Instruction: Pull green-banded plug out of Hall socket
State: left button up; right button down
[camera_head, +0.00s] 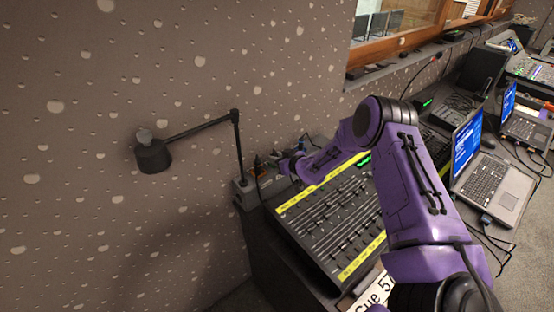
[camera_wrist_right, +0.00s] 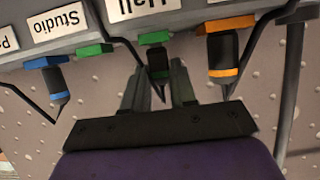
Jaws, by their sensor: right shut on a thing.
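The green-banded plug (camera_wrist_right: 158,62) is dark and short, with a thin cable at its tip. It lies between the fingers of my right gripper (camera_wrist_right: 159,70), which is shut on it. The plug's far end meets the green-marked Hall socket (camera_wrist_right: 154,38), beside the upside-down "Hall" label (camera_wrist_right: 148,7). How deep it sits cannot be told. In the head view my right gripper (camera_head: 288,165) is small, at the back left corner of the fader desk, and the plug is not clear there. My left gripper is not in view.
An orange-banded plug (camera_wrist_right: 222,58) sits close right in the wrist view, a blue-banded plug (camera_wrist_right: 56,80) at left. A green-marked socket (camera_wrist_right: 95,50) between them is empty. A desk lamp (camera_head: 153,156), the fader desk (camera_head: 325,225) and an open laptop (camera_head: 485,175) stand nearby.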

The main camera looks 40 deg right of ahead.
jog(key=shift+r+p, duration=1.75)
jog(key=shift+r, duration=0.55)
jog(key=shift+s+f, duration=0.1)
